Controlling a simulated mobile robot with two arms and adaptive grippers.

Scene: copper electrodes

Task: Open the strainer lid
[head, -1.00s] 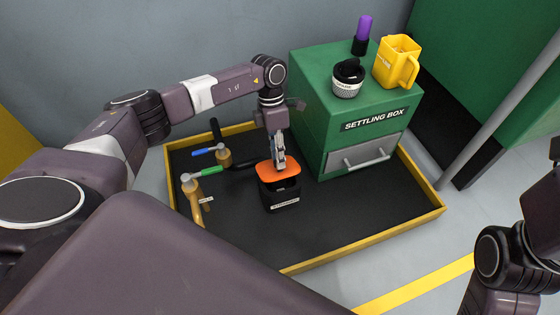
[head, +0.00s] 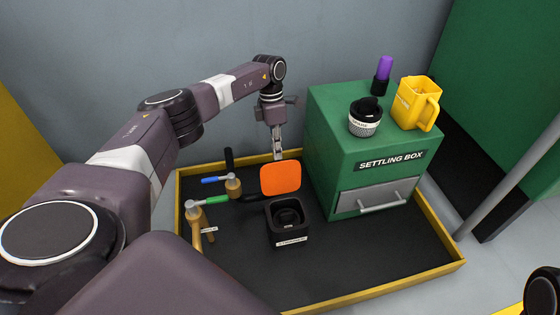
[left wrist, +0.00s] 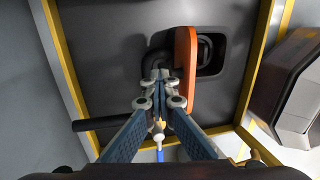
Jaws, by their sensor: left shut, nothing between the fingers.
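The strainer (head: 288,230) is a black square box standing in the yellow-edged tray. Its orange lid (head: 281,178) stands raised at the back edge, and a round dark part shows inside the open box. In the left wrist view the lid (left wrist: 186,70) is seen nearly edge-on beside the strainer opening (left wrist: 211,50). My left gripper (head: 278,155) is shut and empty, just behind the top of the lid. In the left wrist view its fingertips (left wrist: 158,78) are close to the lid's left face; I cannot tell if they touch. My right gripper is not in view.
The green settling box (head: 350,185) stands right of the strainer, with a spare basket (head: 365,122), purple-topped item (head: 384,72) and yellow jug (head: 416,102) on top. Valves with a blue handle (head: 214,180) and green handle (head: 214,200) stand left. The tray's front floor is clear.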

